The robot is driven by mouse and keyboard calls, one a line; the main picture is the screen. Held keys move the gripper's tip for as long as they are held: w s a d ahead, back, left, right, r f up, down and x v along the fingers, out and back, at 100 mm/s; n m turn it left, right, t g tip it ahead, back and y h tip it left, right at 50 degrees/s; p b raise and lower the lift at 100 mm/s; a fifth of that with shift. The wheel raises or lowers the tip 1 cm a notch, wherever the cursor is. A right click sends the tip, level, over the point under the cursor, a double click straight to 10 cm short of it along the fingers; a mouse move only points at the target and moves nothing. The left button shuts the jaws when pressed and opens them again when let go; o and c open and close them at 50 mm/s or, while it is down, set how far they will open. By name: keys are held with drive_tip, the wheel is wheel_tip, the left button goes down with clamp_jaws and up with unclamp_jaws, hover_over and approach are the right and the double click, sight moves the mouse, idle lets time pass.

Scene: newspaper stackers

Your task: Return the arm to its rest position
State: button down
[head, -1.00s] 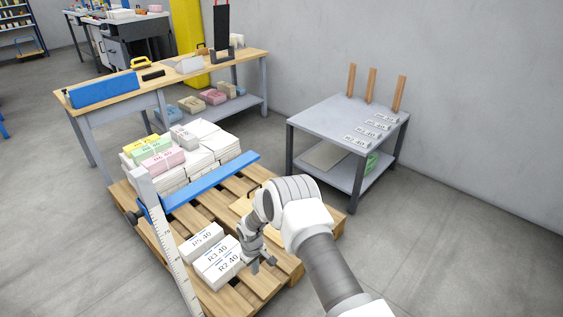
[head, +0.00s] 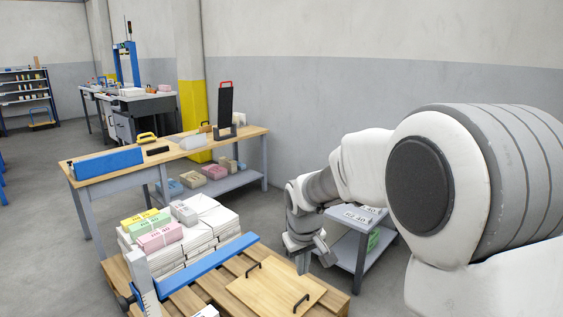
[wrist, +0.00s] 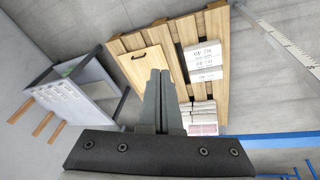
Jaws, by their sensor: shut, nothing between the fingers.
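My gripper (head: 310,258) hangs beside the grey side table in the head view, above the right part of the pallet area. In the wrist view its two fingers (wrist: 160,98) are together with nothing between them. White labelled bundles (wrist: 204,62) lie on the pallet (wrist: 222,25) in the wrist view, apart from the fingers. In the head view only the edge of one bundle (head: 208,311) shows at the bottom.
A wooden board with two handles (head: 275,288) lies on the pallet near my gripper. Paper stacks with coloured bundles (head: 160,238) stand behind a blue bar (head: 205,264). A ruled upright (head: 143,285) rises at the pallet's left. The grey side table (head: 348,247) is close behind my gripper.

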drive_tip(key=s+d+r+m+t, duration=0.1)
drive_tip(key=s+d+r, duration=0.2)
drive_tip(key=s+r, duration=0.25)
drive_tip(key=s+d+r+m, duration=0.1)
drive_tip(key=s+d+r, duration=0.25)
drive_tip(key=s, duration=0.25)
drive_tip(key=s+d+r+m+t, duration=0.1)
drive_tip(key=s+d+r+m, duration=0.15)
drive_tip(key=s, duration=1.25)
wheel_tip(320, 180, up, 24)
drive_tip(key=p, duration=2.4)
drive_tip(key=shift+p, duration=0.35)
drive_tip(key=shift+w, duration=0.15)
